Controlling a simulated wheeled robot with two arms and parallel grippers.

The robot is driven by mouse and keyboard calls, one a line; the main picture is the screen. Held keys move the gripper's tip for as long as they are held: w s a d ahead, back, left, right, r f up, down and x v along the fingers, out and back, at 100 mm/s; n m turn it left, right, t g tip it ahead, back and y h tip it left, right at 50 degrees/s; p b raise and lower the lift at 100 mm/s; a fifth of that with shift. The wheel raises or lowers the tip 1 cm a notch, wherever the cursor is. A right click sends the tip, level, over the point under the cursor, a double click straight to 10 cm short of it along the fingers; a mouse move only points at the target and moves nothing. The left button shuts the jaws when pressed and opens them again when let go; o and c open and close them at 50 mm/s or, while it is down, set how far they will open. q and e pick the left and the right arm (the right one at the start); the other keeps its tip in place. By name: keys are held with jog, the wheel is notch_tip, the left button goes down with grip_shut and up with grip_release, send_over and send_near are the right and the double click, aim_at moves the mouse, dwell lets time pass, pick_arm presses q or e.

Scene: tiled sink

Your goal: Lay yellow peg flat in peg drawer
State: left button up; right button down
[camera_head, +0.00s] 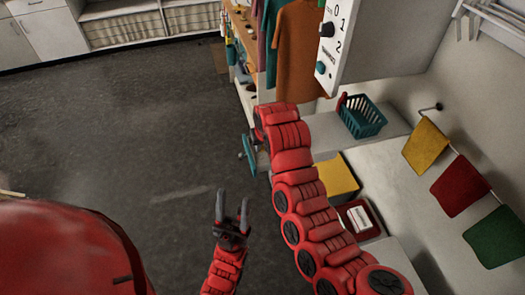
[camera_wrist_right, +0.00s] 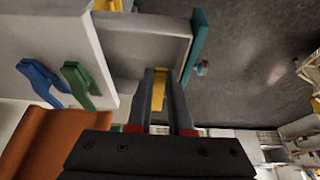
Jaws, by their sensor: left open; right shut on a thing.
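My right gripper (camera_wrist_right: 160,72) is shut on the yellow peg (camera_wrist_right: 158,92), which shows as a narrow yellow strip between its fingers. The fingertips overlap the open, pale peg drawer (camera_wrist_right: 140,32), which has a teal front (camera_wrist_right: 197,62). I cannot tell whether the peg touches the drawer floor. In the head view the teal drawer front (camera_head: 248,155) shows at the shelf's lower end, while my right gripper and the peg are hidden behind my right arm. My left gripper (camera_head: 232,192) is open and empty over the dark floor, away from the drawer.
A blue peg (camera_wrist_right: 40,80) and a green peg (camera_wrist_right: 80,82) are beside the drawer in the wrist view. Orange cloth (camera_head: 298,50) hangs near the shelf. A teal basket (camera_head: 362,117) and a yellow box (camera_head: 337,178) stand to the right. The floor (camera_head: 110,120) at left is clear.

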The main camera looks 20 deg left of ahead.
aim_at(261, 157)
jog(key=shift+w, duration=0.15)
notch_tip(261, 157, down, 3)
jog(key=p, duration=0.2)
jog(key=shift+f+p, duration=0.2)
jog(key=shift+p, duration=0.15)
jog(key=shift+f+b, duration=0.3)
jog(key=shift+f, duration=0.05)
jog(key=c, duration=1.1)
grip_release()
jog(key=shift+r, duration=0.1)
